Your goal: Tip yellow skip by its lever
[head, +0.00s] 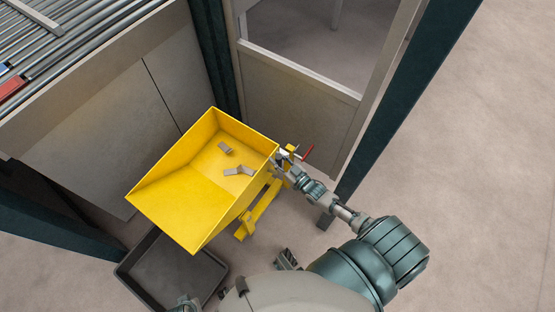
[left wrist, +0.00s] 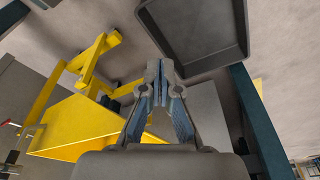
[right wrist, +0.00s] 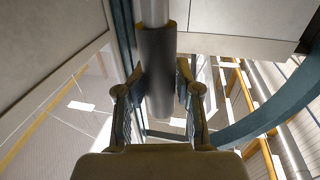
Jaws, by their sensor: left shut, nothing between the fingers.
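The yellow skip (head: 185,205) stands in the middle of the head view, its open top facing up, with several small grey metal pieces (head: 238,171) inside. A thin red bar (head: 308,152) sticks out beside its right corner. My right gripper (head: 284,158) is at that corner, next to the red bar. In the right wrist view its fingers (right wrist: 160,72) stand on either side of a dark cylindrical grip (right wrist: 158,95) on a steel rod; whether they clamp it is unclear. My left gripper (left wrist: 160,68) is shut and empty, apart from the skip, which shows behind it (left wrist: 90,125).
A dark open bin (head: 170,270) stands on the floor just below the skip. A roller conveyor (head: 70,45) is at the upper left. Dark posts (head: 415,85) and a framed panel (head: 295,105) stand behind the skip. The floor at the right is clear.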

